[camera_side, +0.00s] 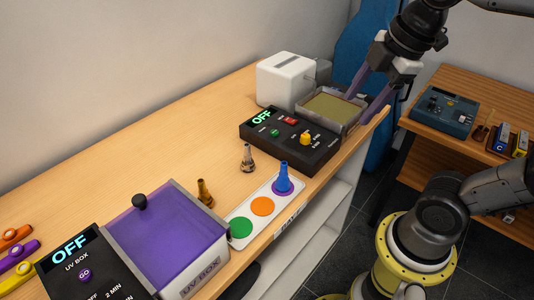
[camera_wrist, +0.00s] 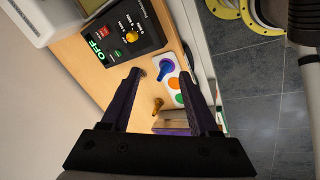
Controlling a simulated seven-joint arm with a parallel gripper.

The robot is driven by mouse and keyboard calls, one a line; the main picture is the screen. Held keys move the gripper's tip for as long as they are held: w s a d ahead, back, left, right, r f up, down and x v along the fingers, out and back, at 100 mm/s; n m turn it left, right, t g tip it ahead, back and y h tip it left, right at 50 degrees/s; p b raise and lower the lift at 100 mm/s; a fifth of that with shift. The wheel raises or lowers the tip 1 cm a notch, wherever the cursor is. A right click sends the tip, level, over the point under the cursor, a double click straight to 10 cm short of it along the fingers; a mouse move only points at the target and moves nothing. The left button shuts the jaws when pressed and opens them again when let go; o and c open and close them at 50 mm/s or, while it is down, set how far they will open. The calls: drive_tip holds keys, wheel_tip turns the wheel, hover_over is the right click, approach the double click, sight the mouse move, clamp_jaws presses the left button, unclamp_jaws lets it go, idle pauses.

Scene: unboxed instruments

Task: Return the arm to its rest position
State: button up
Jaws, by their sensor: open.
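My gripper (camera_side: 374,90) is open and empty, with its two purple fingers apart, over the far right end of the wooden table (camera_side: 196,128). My arm reaches in from the top right.
A black control box (camera_side: 290,142) reading OFF stands beside a white machine (camera_side: 287,80). A blue mouthpiece (camera_side: 283,178) stands on a white strip with coloured circles (camera_side: 240,227). Metal (camera_side: 248,158) and brass (camera_side: 204,193) mouthpieces stand nearby. A purple-lidded UV box (camera_side: 165,235) is at front left.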

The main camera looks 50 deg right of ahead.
drive_tip(key=s+f+m+t, duration=0.1)
drive_tip(key=s+f+m, duration=0.3)
drive_tip(key=m, duration=0.8)
drive_tip(key=shift+a+f+t, duration=0.25)
drive_tip(key=shift+f+t, duration=0.05)
drive_tip(key=shift+f, duration=0.55)
